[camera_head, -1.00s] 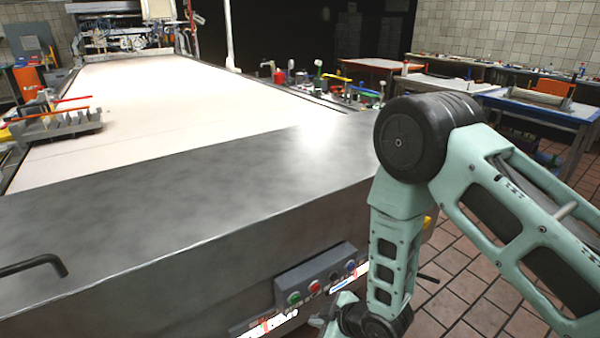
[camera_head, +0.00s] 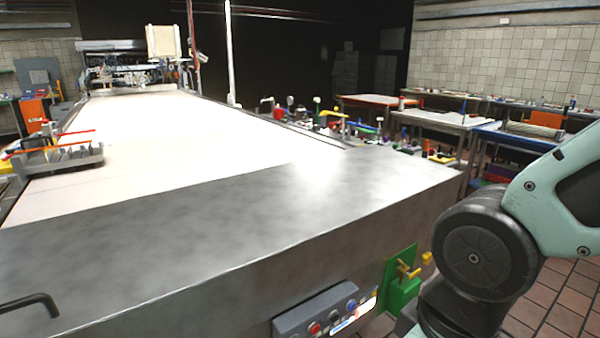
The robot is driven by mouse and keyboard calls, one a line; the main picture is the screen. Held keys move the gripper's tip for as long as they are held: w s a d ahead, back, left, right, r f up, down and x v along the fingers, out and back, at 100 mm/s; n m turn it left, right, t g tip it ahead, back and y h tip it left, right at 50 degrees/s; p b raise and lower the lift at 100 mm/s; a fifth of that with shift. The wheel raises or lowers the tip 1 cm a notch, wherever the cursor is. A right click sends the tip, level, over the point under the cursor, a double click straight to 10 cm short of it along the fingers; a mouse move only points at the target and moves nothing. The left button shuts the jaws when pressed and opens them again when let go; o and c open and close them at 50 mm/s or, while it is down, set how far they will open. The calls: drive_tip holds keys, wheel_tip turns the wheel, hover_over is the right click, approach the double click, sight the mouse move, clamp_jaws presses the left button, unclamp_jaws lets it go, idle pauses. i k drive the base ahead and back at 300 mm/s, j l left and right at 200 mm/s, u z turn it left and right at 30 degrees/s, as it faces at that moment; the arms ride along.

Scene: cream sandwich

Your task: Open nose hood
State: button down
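The nose hood (camera_head: 190,235) is a grey metal cover across the near end of the long machine. It looks closed, with its flat top lying level. A dark bar handle (camera_head: 32,303) sticks up from it at the lower left. My arm shows at the right side of the head view, to the right of the hood's end and apart from the handle. My gripper is out of view below the picture's edge, so its opening is not shown.
A control box (camera_head: 325,312) with several coloured buttons sits on the hood's front. Green and yellow fittings (camera_head: 403,285) are beside it. A pale belt (camera_head: 190,130) runs behind the hood. Worktables (camera_head: 450,118) stand at the back right. Tiled floor (camera_head: 560,300) shows at the right.

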sight(221, 257)
drive_tip(key=j+u, duration=0.1)
drive_tip(key=u, duration=0.35)
drive_tip(key=i+j+u, duration=0.1)
drive_tip(key=u, duration=0.35)
drive_tip(key=j+u, duration=0.1)
drive_tip(key=u, duration=0.35)
drive_tip(key=i+u, duration=0.1)
drive_tip(key=u, duration=0.35)
drive_tip(key=i+j+u, duration=0.1)
drive_tip(key=u, duration=0.35)
